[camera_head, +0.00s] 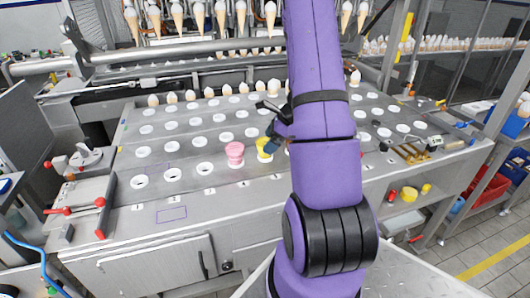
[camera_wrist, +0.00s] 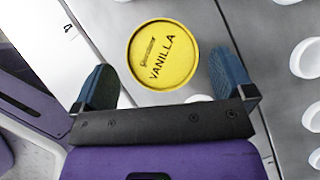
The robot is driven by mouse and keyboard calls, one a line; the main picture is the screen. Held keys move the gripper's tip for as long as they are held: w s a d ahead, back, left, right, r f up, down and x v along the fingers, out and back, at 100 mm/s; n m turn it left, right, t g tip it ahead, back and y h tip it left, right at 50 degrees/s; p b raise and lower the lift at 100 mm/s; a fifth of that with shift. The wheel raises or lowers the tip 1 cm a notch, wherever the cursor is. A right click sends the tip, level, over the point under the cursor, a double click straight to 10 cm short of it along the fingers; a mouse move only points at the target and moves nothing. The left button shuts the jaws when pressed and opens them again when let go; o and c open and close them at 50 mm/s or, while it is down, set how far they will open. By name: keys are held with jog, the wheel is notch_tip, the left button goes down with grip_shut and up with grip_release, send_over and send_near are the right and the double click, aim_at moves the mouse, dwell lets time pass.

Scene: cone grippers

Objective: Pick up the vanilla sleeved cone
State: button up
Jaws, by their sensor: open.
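The vanilla sleeved cone (camera_head: 265,147) is yellow and stands in a hole of the steel plate, to the right of a pink one in the head view. In the wrist view its round yellow lid (camera_wrist: 163,55), printed "VANILLA", faces the camera. My gripper (camera_wrist: 160,80) has its two blue fingers spread apart, one on each side of the lid's lower part in the picture. The lid lies mostly beyond the fingertips, and nothing is held. In the head view my gripper (camera_head: 274,140) is beside the yellow cone, partly hidden by my arm.
A pink sleeved cone (camera_head: 234,152) stands close to the left of the yellow one. The steel plate (camera_head: 190,158) has rows of white-rimmed holes, many empty. Several cones (camera_head: 190,96) stand in the back row, and more hang above. Red-handled clamps (camera_head: 75,210) sit at the left.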

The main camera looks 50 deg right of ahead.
aim_at(265, 158)
jog(key=shift+x, duration=1.8)
jog(key=shift+d, duration=0.1)
jog(key=c, duration=1)
jog(key=shift+r, duration=0.2)
